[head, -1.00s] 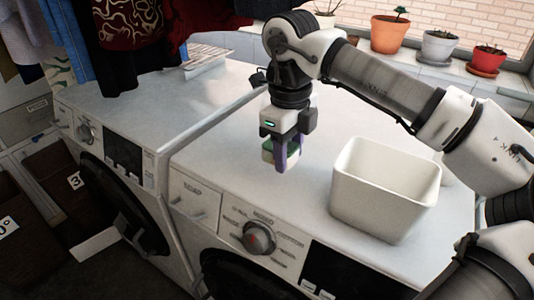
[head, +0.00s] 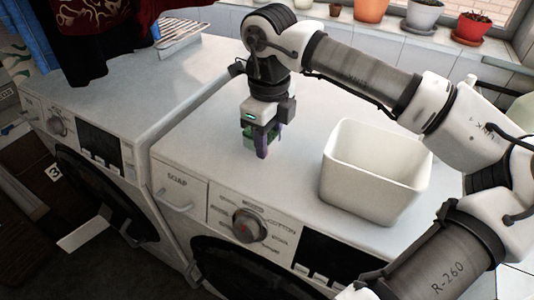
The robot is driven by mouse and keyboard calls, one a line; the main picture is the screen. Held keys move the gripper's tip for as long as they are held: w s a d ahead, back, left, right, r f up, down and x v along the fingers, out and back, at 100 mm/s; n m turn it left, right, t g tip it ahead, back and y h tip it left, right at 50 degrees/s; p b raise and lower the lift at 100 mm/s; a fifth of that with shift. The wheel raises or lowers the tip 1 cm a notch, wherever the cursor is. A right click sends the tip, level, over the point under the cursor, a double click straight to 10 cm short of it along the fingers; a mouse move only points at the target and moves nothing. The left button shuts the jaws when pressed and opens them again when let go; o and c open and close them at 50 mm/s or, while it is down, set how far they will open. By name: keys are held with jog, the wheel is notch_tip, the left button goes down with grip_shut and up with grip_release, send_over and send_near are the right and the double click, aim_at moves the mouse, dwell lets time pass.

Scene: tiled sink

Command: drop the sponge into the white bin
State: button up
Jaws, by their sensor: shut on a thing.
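The white bin (head: 345,165) stands open and upright on top of the right washing machine, to the right of my gripper. My gripper (head: 261,146) points down over the same machine top, left of the bin. Its purple fingers are shut on the sponge (head: 248,132), which shows as a small green patch between and beside them. Most of the sponge is hidden by the fingers. I cannot tell its exact height above the surface, but it is close to it.
The right washing machine (head: 215,150) has a control panel along its front edge. A left washing machine (head: 110,100) stands beside it, with a wire rack (head: 180,35) at its back. Potted plants (head: 422,14) line the sill behind. Clothes hang at upper left.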

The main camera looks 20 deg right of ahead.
aim_at(268, 168)
notch_tip(268, 168, down, 5)
jog(key=shift+f+p, duration=0.1)
jog(key=shift+p, duration=0.3)
jog(key=shift+f+b, duration=0.4)
jog(key=shift+b, duration=0.15)
jog(key=o, duration=1.1)
jog(key=shift+r+p, duration=0.45)
jog(key=shift+p, duration=0.5)
